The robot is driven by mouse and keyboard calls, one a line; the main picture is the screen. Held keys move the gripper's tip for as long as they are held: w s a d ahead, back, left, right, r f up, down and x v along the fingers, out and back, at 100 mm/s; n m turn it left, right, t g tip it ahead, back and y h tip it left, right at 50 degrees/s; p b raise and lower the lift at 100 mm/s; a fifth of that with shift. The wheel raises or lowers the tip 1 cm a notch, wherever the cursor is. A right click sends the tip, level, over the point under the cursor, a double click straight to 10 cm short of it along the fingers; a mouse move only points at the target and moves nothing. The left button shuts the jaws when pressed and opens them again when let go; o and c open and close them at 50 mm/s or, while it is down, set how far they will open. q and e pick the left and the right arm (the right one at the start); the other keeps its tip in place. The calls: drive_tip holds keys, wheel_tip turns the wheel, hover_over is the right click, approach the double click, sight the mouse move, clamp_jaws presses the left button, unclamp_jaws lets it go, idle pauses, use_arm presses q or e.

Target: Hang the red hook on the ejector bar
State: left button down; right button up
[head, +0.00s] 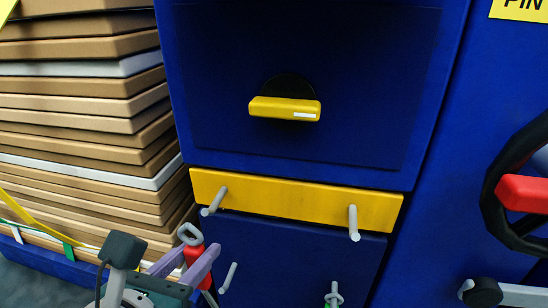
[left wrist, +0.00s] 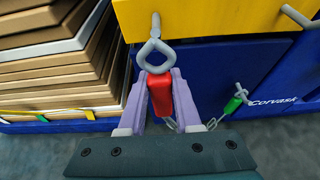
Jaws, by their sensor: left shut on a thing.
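My left gripper (head: 190,262) has its purple fingers shut on the red hook (head: 196,270), which also shows in the left wrist view (left wrist: 160,95). The hook's grey ring (head: 190,234) points up above the fingertips. The yellow ejector bar (head: 285,203) crosses the blue machine and carries a left grey peg (head: 215,200) and a right grey peg (head: 354,222). In the head view the ring is below and left of the left peg's tip, apart from it. In the left wrist view the peg (left wrist: 155,25) overlaps the ring's top; contact is unclear.
A lower peg (head: 228,277) sits right of my gripper. A green hook (left wrist: 232,104) hangs on another peg, with chain near it. Stacked cardboard (head: 80,110) stands close on the left. A yellow handle (head: 285,109) juts out above the bar. A red-and-black wheel (head: 522,193) is at right.

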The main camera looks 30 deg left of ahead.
use_arm(q)
drive_tip(key=shift+w+a+p, duration=0.25)
drive_tip(key=shift+w, duration=0.65)
drive_tip(key=shift+w+a+p, duration=0.2)
drive_tip(key=shift+w, duration=0.7)
drive_tip(key=shift+w+f, duration=0.1)
drive_tip(key=shift+b+x, duration=0.5)
drive_tip(key=shift+x, duration=0.65)
drive_tip(key=shift+f, duration=0.1)
drive_tip(key=shift+w+a, duration=0.15)
drive_tip(key=shift+w, duration=0.35)
drive_tip(key=shift+w+a, duration=0.15)
drive_tip(key=shift+w, duration=0.35)
drive_tip(key=shift+f, duration=0.2)
